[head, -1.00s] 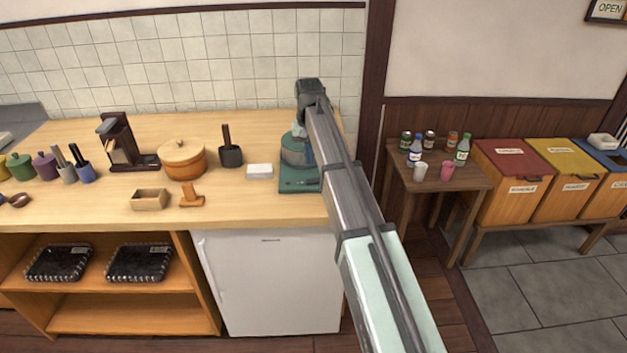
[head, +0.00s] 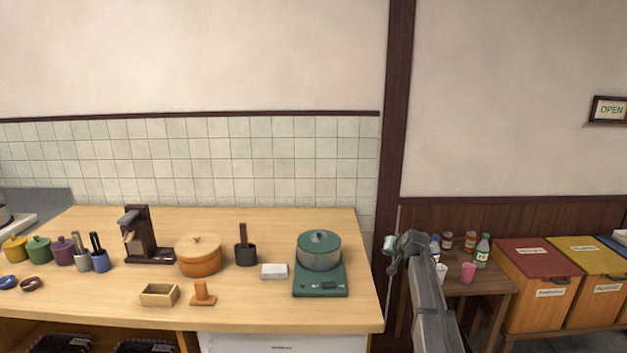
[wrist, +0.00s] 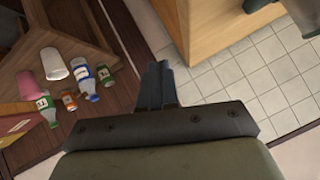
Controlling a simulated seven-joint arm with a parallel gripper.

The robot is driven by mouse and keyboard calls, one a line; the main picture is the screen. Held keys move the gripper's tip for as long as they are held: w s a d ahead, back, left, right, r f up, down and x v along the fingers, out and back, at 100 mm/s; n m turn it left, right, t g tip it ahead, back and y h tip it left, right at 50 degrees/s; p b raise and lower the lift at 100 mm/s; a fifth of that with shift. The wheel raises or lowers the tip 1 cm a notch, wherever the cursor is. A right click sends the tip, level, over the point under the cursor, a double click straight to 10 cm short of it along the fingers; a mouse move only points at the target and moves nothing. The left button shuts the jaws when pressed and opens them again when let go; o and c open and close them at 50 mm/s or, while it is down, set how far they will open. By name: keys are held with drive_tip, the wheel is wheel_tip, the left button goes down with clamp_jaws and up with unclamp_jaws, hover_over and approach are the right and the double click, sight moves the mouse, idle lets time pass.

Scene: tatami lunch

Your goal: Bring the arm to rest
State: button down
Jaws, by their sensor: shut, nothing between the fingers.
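My gripper (wrist: 156,84) is shut and empty in the wrist view, its fingers close together. In the head view my arm comes up from the bottom edge, right of the wooden counter (head: 110,290). Its end is beside the counter's right edge and overlaps the left side of the small table in the picture. The fingers are hard to make out there. Nothing is held.
A green pot (head: 319,252) with a lid sits on a teal burner (head: 320,282) near the counter's right end. The small dark table (head: 485,283) holds bottles, cans and cups. Coloured bins (head: 537,290) stand further right. Pale floor tiles (wrist: 240,85) show in the wrist view.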

drive_tip(key=s+d+f, duration=0.2)
drive_tip(key=d+f, duration=0.1)
drive_tip(key=f, duration=0.3)
drive_tip(key=s+a+f+g, duration=0.2)
drive_tip(key=s+a+f, duration=0.1)
drive_tip(key=s+f, duration=0.65)
drive_tip(key=s+a+f+g, duration=0.3)
drive_tip(key=s+f, duration=0.5)
drive_tip(key=f, duration=0.3)
drive_tip(key=s+a+f+g, duration=0.2)
drive_tip(key=s+a+f, duration=0.1)
drive_tip(key=s+f, duration=0.65)
drive_tip(key=s+a+f+n+g, duration=0.1)
drive_tip(key=s+f+g, duration=0.2)
drive_tip(key=s, duration=1.1)
drive_tip(key=s+a+f+n+g+h, duration=0.1)
drive_tip(key=s+f+g, duration=0.2)
drive_tip(key=s, duration=1.1)
drive_tip(key=s+a+f+n+g+h, duration=0.1)
drive_tip(key=s+f+g, duration=0.2)
drive_tip(key=s, duration=1.1)
wheel_tip(320, 180, down, 3)
drive_tip(key=shift+a+r+g, duration=0.2)
drive_tip(key=shift+a+g, duration=0.05)
drive_tip(key=shift+g, duration=0.05)
drive_tip(key=shift+s, duration=0.1)
